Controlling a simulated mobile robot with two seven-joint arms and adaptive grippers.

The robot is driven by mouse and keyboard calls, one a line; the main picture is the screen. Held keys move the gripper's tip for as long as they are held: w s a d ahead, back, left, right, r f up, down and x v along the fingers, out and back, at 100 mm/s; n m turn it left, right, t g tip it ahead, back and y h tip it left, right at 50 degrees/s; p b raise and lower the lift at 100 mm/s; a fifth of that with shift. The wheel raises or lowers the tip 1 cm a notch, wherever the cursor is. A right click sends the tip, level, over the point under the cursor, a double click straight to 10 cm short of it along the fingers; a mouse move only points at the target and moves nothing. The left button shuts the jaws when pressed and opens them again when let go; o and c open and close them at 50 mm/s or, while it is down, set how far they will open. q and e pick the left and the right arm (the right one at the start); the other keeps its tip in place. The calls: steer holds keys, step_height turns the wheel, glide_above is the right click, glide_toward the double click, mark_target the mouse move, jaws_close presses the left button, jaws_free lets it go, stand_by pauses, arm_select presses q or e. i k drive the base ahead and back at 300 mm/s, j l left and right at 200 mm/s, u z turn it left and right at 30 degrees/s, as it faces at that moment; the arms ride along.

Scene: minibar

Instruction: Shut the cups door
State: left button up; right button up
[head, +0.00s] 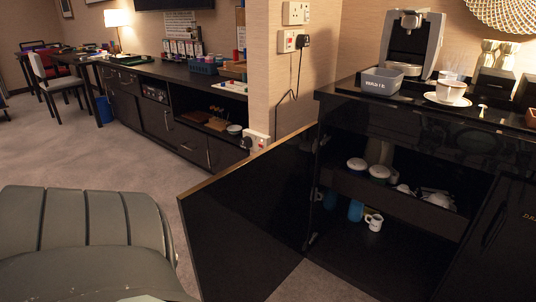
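The dark cabinet door (245,215) with a light brown edge stands wide open, swung out to the left of the cabinet. The black cabinet (400,235) is open behind it. On its upper shelf are bowls or lidded cups (379,172) and several pale cups lying about (437,198). On the lower level are a white mug (373,221) and a blue mug (355,211). Another blue item (330,199) is partly hidden near the door's hinge side. Neither of my grippers is in view, and nothing is seen touching the door.
A grey ribbed, seat-like shape (90,230) fills the lower left, close to the door's free edge. The counter above holds a coffee machine (411,42), a grey box (381,81) and a cup on a saucer (449,93). Carpet (130,155) beyond is clear.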

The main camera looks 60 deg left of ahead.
mark_target(246, 226)
steer(key=k+j, duration=0.75)
steer(key=j, duration=0.2)
steer(key=k+j, duration=0.2)
steer(key=j, duration=0.15)
steer(key=k+j, duration=0.15)
steer(key=j, duration=1.35)
steer(key=i+u, duration=0.05)
